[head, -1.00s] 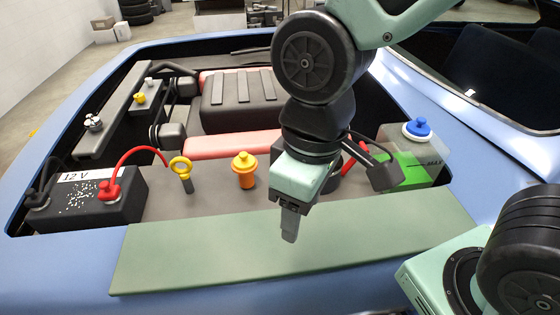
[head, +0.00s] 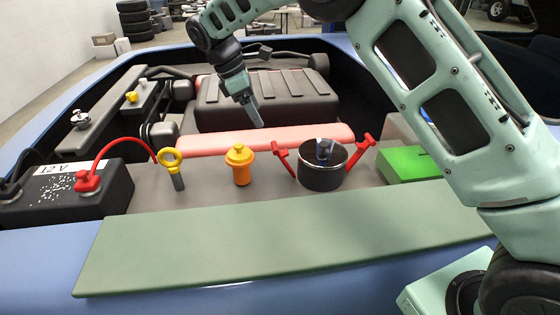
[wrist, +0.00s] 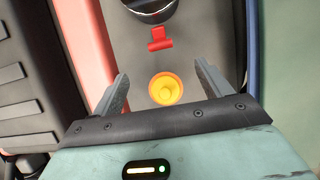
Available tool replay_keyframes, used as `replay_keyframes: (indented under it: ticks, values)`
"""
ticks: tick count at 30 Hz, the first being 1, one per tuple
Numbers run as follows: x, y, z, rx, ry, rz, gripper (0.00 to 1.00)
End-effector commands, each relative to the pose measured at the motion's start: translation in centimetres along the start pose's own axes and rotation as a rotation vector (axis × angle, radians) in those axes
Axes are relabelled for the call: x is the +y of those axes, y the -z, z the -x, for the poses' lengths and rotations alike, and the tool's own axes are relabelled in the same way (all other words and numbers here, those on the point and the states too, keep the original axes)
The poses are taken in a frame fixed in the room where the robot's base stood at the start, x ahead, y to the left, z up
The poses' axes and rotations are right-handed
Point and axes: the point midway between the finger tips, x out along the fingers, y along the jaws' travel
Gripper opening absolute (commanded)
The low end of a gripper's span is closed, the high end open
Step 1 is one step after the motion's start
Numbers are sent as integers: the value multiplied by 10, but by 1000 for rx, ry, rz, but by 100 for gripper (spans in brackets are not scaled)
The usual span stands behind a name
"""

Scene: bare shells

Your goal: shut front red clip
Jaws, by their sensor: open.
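A black round canister (head: 322,172) with a red clip on each side stands right of centre in the head view. The left red clip (head: 281,160) and the right red clip (head: 362,150) both tilt outward, away from the canister. One red clip (wrist: 160,39) shows in the wrist view beside the canister's edge (wrist: 152,10); which clip it is I cannot tell for sure. My gripper (head: 257,118) hangs above the pink strip, up and left of the left clip. Its fingers (wrist: 163,86) are apart and empty in the wrist view, with the clip beyond them.
An orange cap (head: 240,166) stands left of the canister and shows between my fingers below (wrist: 165,88). A yellow dipstick ring (head: 171,158) and a black battery (head: 70,190) stand further left. The green front panel (head: 290,240) is bare.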

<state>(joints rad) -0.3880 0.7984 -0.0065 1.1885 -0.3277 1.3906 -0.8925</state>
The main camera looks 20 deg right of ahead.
Motion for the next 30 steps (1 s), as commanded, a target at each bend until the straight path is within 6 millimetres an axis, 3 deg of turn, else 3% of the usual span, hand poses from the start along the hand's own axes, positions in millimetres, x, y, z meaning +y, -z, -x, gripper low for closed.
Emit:
replay_keyframes:
  ticks: [5, 21, 30]
  values:
    - [0, -1, -23, -2, 3, -1, 77]
    - [-1, -1, -133, 0, 2, -2, 77]
    - [-1, 0, -167, 2, 1, -3, 77]
